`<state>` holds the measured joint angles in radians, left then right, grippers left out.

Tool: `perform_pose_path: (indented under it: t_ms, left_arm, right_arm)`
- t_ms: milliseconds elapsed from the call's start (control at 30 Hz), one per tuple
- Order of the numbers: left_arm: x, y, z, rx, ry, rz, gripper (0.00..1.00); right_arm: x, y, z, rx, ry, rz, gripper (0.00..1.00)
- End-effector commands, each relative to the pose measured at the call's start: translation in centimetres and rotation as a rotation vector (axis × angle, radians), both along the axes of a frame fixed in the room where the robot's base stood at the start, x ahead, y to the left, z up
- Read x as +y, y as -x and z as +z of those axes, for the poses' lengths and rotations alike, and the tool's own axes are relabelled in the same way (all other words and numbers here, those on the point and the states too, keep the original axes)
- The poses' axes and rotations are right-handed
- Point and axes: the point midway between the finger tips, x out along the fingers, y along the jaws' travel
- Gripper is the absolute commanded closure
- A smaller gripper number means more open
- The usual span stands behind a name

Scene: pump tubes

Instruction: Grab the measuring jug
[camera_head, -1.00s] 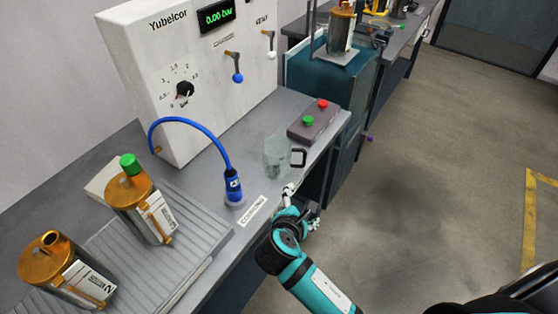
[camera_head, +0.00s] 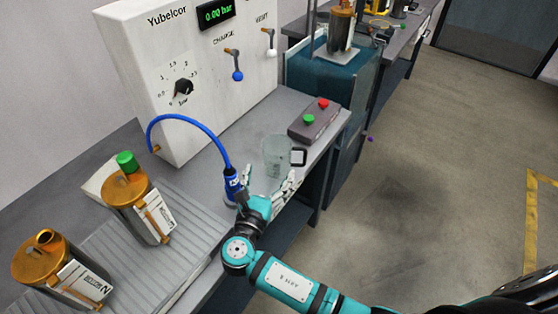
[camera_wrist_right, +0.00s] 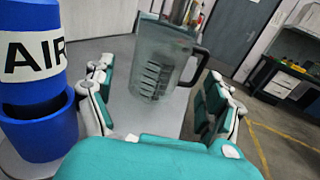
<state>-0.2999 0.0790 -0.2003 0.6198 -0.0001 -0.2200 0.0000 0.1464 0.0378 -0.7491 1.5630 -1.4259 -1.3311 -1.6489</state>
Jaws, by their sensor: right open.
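The measuring jug (camera_head: 276,156) is clear, with a dark handle on its right side, and stands upright on the grey bench near the front edge. In the right wrist view the jug (camera_wrist_right: 158,66) is ahead, between the lines of the two fingers, with its printed scale and dark handle facing me. My right gripper (camera_head: 286,188) is at the bench's front edge, just short of the jug. In the wrist view the right gripper (camera_wrist_right: 165,105) has its fingers spread, with nothing between the pads. My left gripper is not in view.
A blue connector marked AIR (camera_wrist_right: 35,70) is close to the gripper's left side, with a blue hose (camera_head: 190,120). A button box (camera_head: 314,120) stands behind the jug. Metal canisters (camera_head: 140,205) are at left. The white machine (camera_head: 190,70) backs the bench.

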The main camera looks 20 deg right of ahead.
Motion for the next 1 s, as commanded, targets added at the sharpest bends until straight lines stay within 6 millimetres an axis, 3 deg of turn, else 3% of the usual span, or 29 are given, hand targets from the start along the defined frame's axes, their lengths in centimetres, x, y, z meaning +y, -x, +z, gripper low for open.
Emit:
perform_pose_path:
  t_ms: [33,267,600,900,1000]
  left_arm:
    - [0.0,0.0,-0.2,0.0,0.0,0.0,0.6]
    - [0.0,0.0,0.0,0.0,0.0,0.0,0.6]
    - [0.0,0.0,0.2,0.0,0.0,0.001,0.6]
    - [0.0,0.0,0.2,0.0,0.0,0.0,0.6]
    - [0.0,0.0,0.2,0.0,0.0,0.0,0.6]
  right_arm:
    - [0.0,0.0,-0.8,0.001,0.002,0.0,0.13]
    - [-1.1,-1.6,-0.3,-0.002,-0.001,-0.001,0.13]
    - [-3.8,-5.8,-0.3,-0.001,-0.002,0.0,0.13]
    - [-4.2,-6.3,-0.4,0.0,-0.002,0.0,0.13]
    - [-4.2,-6.3,-0.4,0.0,-0.002,0.0,0.24]
